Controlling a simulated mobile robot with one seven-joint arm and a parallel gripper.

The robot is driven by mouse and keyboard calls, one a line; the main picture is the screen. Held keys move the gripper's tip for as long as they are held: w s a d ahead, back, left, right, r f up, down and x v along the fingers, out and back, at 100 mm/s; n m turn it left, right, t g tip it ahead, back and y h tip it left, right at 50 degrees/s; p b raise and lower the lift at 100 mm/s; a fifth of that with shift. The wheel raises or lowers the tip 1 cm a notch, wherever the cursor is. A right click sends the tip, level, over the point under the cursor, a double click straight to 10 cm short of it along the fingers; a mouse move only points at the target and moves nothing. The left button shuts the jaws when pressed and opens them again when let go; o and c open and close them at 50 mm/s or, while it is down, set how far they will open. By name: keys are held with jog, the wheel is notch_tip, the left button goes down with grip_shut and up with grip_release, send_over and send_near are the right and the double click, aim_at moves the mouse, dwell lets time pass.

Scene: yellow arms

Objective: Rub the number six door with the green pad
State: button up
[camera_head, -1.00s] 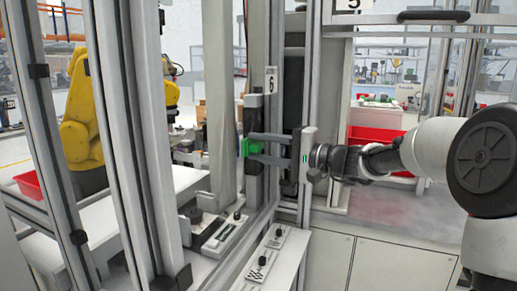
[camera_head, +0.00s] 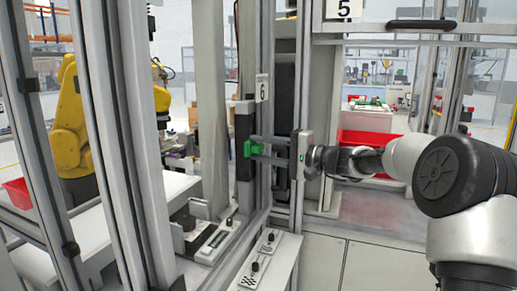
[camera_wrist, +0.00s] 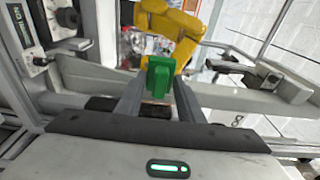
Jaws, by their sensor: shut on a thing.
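The green pad (camera_head: 249,148) is held between the fingers of my gripper (camera_head: 257,148), which is shut on it. It also shows in the wrist view (camera_wrist: 160,77), at the tips of the two grey fingers (camera_wrist: 158,98). The number six label (camera_head: 262,87) hangs on the grey-framed door post, above and a little right of the pad in the head view. A dark vertical panel (camera_head: 245,122) shows just behind the pad. I cannot tell whether the pad touches the door; the contact face is hidden.
A number five sign (camera_head: 343,9) is on the bay at upper right, with a black handle (camera_head: 422,24). A control ledge with knobs (camera_head: 265,258) lies below my gripper. A yellow robot arm (camera_head: 70,120) and a red bin (camera_head: 17,193) are behind the left frame.

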jog(key=w+p, duration=0.1)
jog(key=w+d+p, duration=0.1)
jog(key=w, duration=0.1)
jog(key=shift+w+d, duration=0.15)
jog(key=shift+w, duration=0.1)
dwell(0.4)
jog(key=b+v, duration=0.1)
jog(key=v, duration=0.5)
jog(key=shift+w+d+b, duration=0.2)
jog(key=shift+w+b, duration=0.1)
jog(key=shift+b, duration=0.05)
jog(key=shift+d, duration=0.1)
jog(key=v, duration=0.2)
jog(key=shift+d, duration=0.4)
